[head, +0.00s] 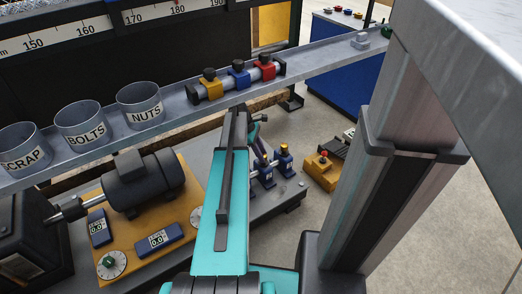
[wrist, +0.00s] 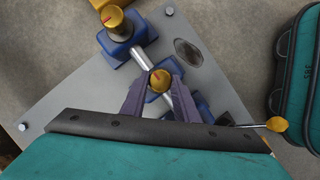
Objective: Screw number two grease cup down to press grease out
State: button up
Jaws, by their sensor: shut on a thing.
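In the wrist view, a brass grease cup (wrist: 160,82) with a red mark on top stands on a steel shaft line. The purple fingers of my gripper (wrist: 160,76) are shut on it, one on each side. No number is readable on either cup. In the head view, blue bearing blocks with brass tops (head: 284,158) show just right of my arm.
The blocks stand on a grey metal plate (wrist: 60,108). In the head view, a tilted shelf (head: 320,55) with labelled cups crosses above, and a motor (head: 145,180) stands left.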

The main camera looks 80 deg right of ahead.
jog(key=shift+s+d+r+m+y+p, duration=0.15)
jog(key=shift+m+y+p, duration=0.45)
jog(key=shift+m+p, duration=1.3)
jog(key=shift+s+d+r+m+y+p, duration=0.15)
jog(key=shift+m+y+p, duration=0.7)
jog(key=shift+p, duration=1.75)
jog(key=m+t+p, duration=0.1)
jog(key=m+p, duration=0.2)
jog(key=shift+s+f+m+y, duration=0.1)
jog(key=shift+m+y, duration=0.15)
jog(key=m+t+p, duration=0.1)
jog(key=m+p, duration=0.2)
jog(key=shift+s+y, duration=0.1)
jog(key=shift+y, duration=0.3)
jog(key=m+t+p, duration=0.1)
jog(key=m+p, duration=0.1)
jog(key=m, duration=0.1)
jog(key=m+t+p, duration=0.1)
jog(key=m, duration=0.2)
jog(key=shift+s+f+m+t+p, duration=0.1)
jog(key=shift+s+m+t+p, duration=0.1)
jog(key=shift+m+t+p, duration=0.2)
jog(key=m+t, duration=0.1)
jog(key=m, duration=0.1)
jog(key=m+p, duration=0.1)
jog(key=m, duration=0.2)
jog(key=shift+s+f+t+p, duration=0.1)
jog(key=shift+f+t+p, duration=0.05)
jog(key=shift+t+p, duration=0.2)
